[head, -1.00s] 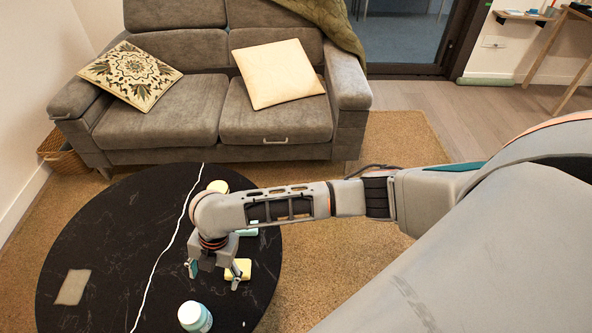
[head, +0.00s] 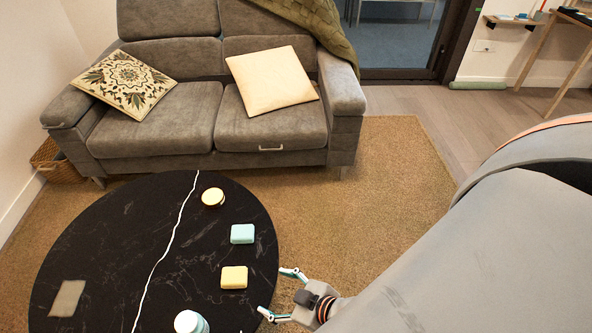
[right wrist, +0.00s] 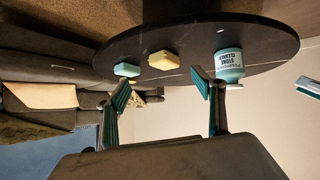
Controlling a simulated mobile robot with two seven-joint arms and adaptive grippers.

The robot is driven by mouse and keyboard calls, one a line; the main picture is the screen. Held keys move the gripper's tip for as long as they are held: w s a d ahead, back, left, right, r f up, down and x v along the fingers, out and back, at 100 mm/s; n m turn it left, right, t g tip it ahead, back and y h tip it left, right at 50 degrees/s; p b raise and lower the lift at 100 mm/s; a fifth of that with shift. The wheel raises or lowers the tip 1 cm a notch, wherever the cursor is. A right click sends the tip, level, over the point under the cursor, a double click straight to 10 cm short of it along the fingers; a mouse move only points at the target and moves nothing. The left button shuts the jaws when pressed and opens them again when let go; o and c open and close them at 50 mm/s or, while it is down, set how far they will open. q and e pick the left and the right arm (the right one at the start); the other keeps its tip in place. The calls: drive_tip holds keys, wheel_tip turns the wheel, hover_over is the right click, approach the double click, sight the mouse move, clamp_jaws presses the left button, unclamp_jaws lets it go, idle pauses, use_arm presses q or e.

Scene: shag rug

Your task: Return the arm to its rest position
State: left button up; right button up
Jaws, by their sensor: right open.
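My right gripper (head: 279,295) is at the right edge of the round black table in the head view, its fingers spread and nothing between them. In the right wrist view the two fingers (right wrist: 166,92) stand wide apart, with the table beyond them. My right arm comes in from the lower right of the head view.
The round black table (head: 100,240) carries a yellow block (head: 234,277), a teal block (head: 242,234), a round cream-topped item (head: 213,197), a grey square (head: 67,298) and a stone cleaner jar (right wrist: 229,66). A grey sofa (head: 170,130) stands behind. The rug (head: 390,180) is clear.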

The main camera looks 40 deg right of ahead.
drive_tip(key=shift+m+t+h, duration=0.3)
drive_tip(key=shift+m+h, duration=0.2)
drive_tip(key=shift+h, duration=0.1)
drive_tip(key=s+d, duration=0.2)
drive_tip(key=d, duration=0.2)
drive_tip(key=shift+s+d+r, duration=0.1)
drive_tip(key=shift+s+d, duration=0.15)
drive_tip(key=shift+s, duration=0.15)
use_arm(q)
drive_tip(key=r+p, duration=0.1)
drive_tip(key=p, duration=0.1)
drive_tip(key=d+r+p, duration=0.1)
drive_tip(key=r+p, duration=0.3)
drive_tip(key=shift+s+d, duration=0.15)
drive_tip(key=shift+d, duration=0.1)
use_arm(e)
drive_tip(key=r, duration=0.2)
drive_tip(key=a+r, duration=0.1)
drive_tip(key=r, duration=0.2)
drive_tip(key=shift+s+a, duration=0.15)
drive_tip(key=shift+a, duration=0.05)
